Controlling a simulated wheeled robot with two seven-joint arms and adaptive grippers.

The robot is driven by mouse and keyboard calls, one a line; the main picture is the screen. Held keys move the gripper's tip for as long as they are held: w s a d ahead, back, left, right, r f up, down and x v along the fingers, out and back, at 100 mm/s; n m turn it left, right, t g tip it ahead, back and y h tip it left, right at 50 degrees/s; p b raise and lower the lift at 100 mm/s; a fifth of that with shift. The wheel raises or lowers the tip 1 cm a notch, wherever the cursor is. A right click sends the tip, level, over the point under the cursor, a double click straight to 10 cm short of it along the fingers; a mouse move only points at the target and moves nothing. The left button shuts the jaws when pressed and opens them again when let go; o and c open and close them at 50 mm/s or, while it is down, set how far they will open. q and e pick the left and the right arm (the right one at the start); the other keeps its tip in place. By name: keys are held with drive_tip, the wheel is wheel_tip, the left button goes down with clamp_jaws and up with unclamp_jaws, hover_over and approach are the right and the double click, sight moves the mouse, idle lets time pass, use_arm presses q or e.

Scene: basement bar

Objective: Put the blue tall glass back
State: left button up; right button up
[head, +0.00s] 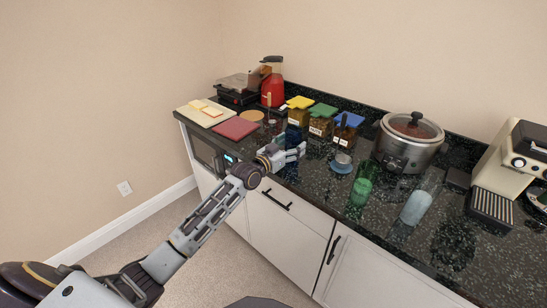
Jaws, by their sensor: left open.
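A dark blue tall glass (293,132) stands on the black speckled counter (310,178), just behind my left gripper. My left gripper (298,151) is open, low over the counter's front part, with its fingers pointing right. The gripper hides the lower part of the glass. I cannot tell whether the fingers touch it. My right gripper is not in view.
Jars with yellow, green and blue lids (348,119) stand behind. A slow cooker (407,148) and coffee machine (512,165) are farther right.

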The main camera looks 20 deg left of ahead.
sight(288, 147)
use_arm(q)
drive_tip(key=shift+v, duration=1.5)
drive_tip(key=shift+s+a, duration=0.3)
drive_tip(key=shift+s, duration=0.35)
drive_tip(key=shift+v, duration=1.35)
drive_tip(key=shift+s+a, duration=0.15)
drive_tip(key=shift+s, duration=0.5)
drive_tip(key=v, duration=0.2)
drive_tip(key=shift+s+a+r, duration=0.1)
drive_tip(key=shift+s+a, duration=0.05)
drive_tip(key=shift+s, duration=0.1)
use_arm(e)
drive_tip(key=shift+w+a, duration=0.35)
